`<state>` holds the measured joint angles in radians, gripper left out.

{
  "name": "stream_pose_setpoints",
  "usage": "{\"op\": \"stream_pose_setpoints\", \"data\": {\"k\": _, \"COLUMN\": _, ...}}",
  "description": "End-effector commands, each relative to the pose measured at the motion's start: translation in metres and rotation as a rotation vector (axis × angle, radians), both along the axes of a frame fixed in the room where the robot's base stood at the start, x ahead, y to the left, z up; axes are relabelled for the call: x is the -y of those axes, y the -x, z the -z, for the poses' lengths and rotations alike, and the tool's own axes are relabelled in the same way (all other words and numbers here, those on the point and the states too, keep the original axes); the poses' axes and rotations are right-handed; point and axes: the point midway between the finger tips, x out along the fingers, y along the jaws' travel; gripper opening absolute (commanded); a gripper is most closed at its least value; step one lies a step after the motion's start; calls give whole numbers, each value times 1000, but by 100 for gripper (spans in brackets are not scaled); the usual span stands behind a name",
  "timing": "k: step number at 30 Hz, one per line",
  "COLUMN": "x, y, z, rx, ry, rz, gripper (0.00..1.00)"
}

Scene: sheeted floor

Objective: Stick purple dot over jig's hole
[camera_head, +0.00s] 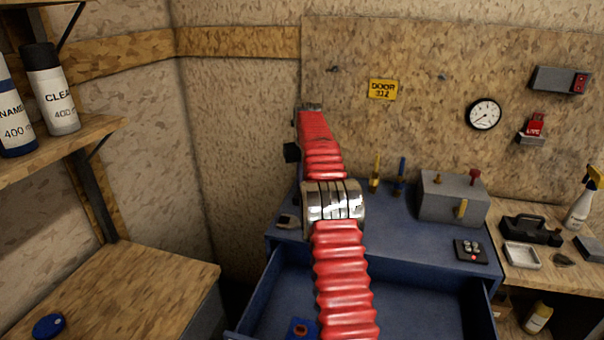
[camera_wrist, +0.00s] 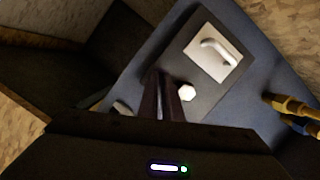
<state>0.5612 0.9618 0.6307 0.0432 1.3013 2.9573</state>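No purple dot can be made out in either view, and I cannot tell a jig's hole. In the wrist view a dark grey plate (camera_wrist: 207,95) lies on the blue cabinet top (camera_wrist: 150,48). It carries a pale square with a curved handle (camera_wrist: 213,56) and a small white hexagonal piece (camera_wrist: 187,92). My gripper (camera_wrist: 165,78) points over this plate, its two dark fingers close together left of the hexagonal piece, with nothing visible between them. In the head view my red-sleeved arm reaches over the blue cabinet, and the gripper's fingers and plate are hidden.
An open drawer (camera_head: 415,305) juts toward me, holding a small blue item with a red ring (camera_head: 300,328). A grey box with knobs (camera_head: 452,200), yellow (camera_head: 376,172) and blue (camera_head: 400,178) upright pieces and a button panel (camera_head: 470,252) stand on the cabinet. A blue lid (camera_head: 48,326) lies on the left bench.

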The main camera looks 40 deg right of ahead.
Motion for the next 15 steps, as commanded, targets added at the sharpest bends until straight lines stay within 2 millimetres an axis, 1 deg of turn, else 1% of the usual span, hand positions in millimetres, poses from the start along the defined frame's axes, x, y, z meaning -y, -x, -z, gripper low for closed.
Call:
{"op": "stream_pose_setpoints", "data": {"k": 6, "x": 0, "y": 0, "z": 13, "rx": 0, "ry": 0, "rz": 0, "gripper": 0}}
{"op": "stream_pose_setpoints", "data": {"k": 15, "x": 0, "y": 0, "z": 16, "rx": 1, "ry": 0, "rz": 0, "gripper": 0}}
